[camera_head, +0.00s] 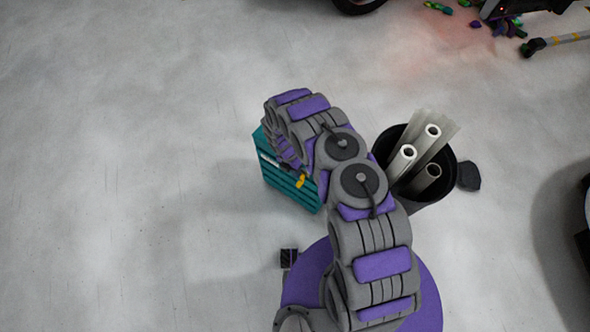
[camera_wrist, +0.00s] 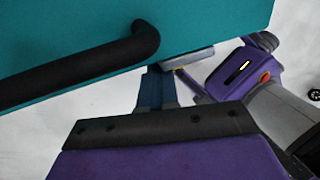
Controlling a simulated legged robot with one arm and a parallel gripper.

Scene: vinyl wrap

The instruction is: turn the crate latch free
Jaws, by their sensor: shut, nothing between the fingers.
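The teal crate (camera_head: 283,182) stands on the floor left of my arm, and my arm covers part of its top and right side. A small yellow piece (camera_head: 301,181) shows at its right edge; I cannot tell if it is the latch. In the wrist view the crate's teal panel (camera_wrist: 200,22) fills the top, with a black bar handle (camera_wrist: 80,70). My gripper (camera_wrist: 156,72) is shut and empty, its tips close below the panel edge. A pale grey strip (camera_wrist: 188,60) lies right beside the tips; contact is unclear. The head view hides my gripper behind the arm.
A black bin (camera_head: 448,180) holding several pale rolls (camera_head: 403,160) stands right of my arm. A dark object (camera_head: 468,176) lies beside it. Colourful scraps (camera_head: 476,24) and a yellow-grey pole (camera_head: 560,40) lie at the top right. The floor on the left is clear.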

